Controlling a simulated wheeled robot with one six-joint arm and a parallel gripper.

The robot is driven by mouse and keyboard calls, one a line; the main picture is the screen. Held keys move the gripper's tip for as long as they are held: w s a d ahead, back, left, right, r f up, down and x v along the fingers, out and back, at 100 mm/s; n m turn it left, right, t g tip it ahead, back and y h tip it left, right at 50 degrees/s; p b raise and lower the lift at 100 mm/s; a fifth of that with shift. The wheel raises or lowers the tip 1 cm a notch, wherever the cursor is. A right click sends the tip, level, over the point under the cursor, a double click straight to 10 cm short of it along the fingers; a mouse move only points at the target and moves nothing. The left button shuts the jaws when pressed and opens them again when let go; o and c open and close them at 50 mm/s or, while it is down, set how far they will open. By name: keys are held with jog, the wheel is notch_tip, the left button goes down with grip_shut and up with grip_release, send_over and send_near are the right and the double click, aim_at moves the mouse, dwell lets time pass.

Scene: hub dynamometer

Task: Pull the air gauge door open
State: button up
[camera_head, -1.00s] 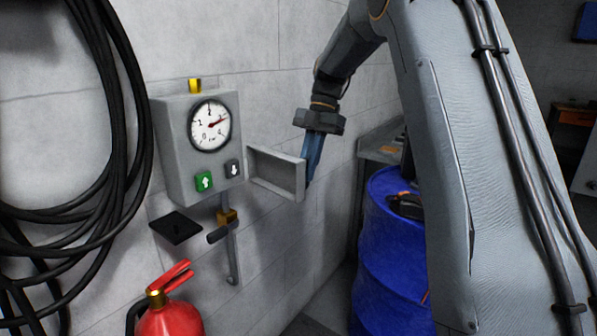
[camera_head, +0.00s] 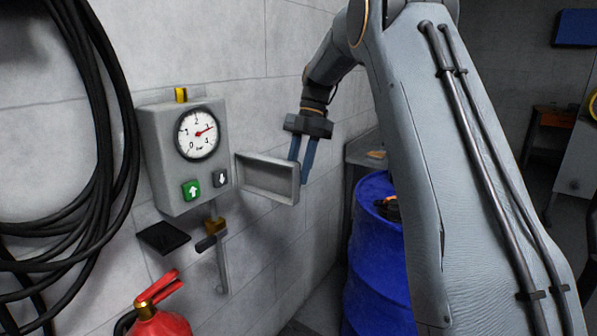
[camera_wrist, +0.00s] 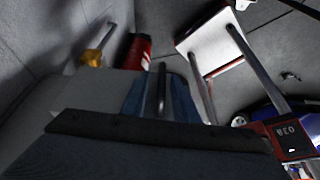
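The gauge box (camera_head: 155,165) is on the wall with a round dial (camera_head: 198,134). Its door (camera_head: 268,180) stands swung out to the right, with its hollow inner side facing the head camera. My gripper (camera_head: 300,172) points down at the door's outer right end. Its two blue fingers show a narrow gap. The left finger goes behind the door's top edge and its tip is hidden. In the wrist view, a grey bar (camera_wrist: 161,90), seemingly the door handle, shows between the blue fingers. I cannot tell whether they press on it.
A blue drum (camera_head: 375,265) stands right of the door, below my arm. A red extinguisher (camera_head: 160,318) is below the box. A black hose (camera_head: 105,110) hangs at left. A lever (camera_head: 213,236) and a dark plate (camera_head: 163,237) are under the box.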

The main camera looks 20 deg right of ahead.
jog(key=b+v, duration=0.1)
jog(key=v, duration=0.6)
jog(key=shift+d+r+b, duration=0.2)
jog(key=shift+r+b, duration=0.1)
jog(key=shift+r, duration=0.05)
jog(key=shift+r, duration=0.1)
